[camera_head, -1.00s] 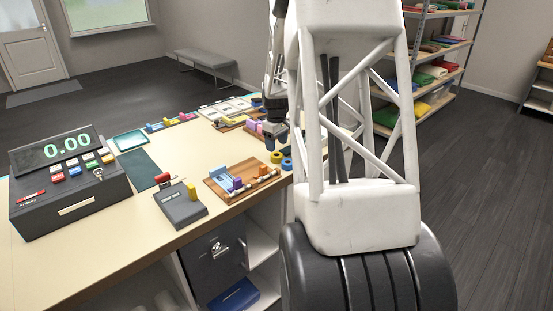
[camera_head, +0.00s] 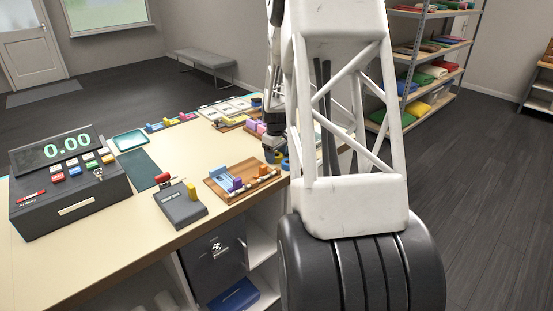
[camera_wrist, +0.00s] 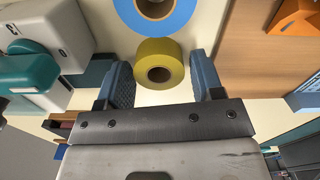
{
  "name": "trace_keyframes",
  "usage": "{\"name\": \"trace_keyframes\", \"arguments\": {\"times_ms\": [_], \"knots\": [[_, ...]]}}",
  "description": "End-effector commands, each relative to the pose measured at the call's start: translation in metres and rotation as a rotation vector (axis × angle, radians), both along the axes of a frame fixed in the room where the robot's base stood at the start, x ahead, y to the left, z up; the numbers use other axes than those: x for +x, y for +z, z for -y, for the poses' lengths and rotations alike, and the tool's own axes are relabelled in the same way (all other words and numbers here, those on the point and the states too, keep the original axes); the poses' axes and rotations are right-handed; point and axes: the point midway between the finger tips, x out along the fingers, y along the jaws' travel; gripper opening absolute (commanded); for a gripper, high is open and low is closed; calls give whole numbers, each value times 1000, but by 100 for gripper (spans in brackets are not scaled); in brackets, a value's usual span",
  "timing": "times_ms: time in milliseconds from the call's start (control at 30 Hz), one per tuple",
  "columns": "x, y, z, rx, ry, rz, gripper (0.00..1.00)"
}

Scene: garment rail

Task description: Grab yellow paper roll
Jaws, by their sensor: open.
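The yellow paper roll (camera_wrist: 158,65) lies on the counter with its dark core hole facing the wrist camera. My gripper (camera_wrist: 160,85) is open, one blue finger on each side. The roll sits between and slightly beyond the fingertips, with a gap visible on both sides. In the head view my gripper (camera_head: 272,150) is low over the far right part of the counter.
A blue roll (camera_wrist: 155,12) touches or nearly touches the yellow roll's far side. A teal and white device (camera_wrist: 45,50) stands left, and a wooden board (camera_wrist: 255,50) lies right. The cash register (camera_head: 70,180) and card terminal (camera_head: 180,205) are farther left on the counter.

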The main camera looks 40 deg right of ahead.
Motion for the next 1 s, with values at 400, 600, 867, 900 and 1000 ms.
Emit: {"name": "trace_keyframes", "arguments": {"times_ms": [400, 600, 867, 900, 1000], "knots": [[0, 0, 0, 0, 0, 0, 53], [0, 0, 0, 0, 0, 0, 25], [0, 1, 0, 0, 0, 0, 25], [0, 1, 0, 0, 0, 0, 25], [0, 5, 0, 0, 0, 0, 25]]}}
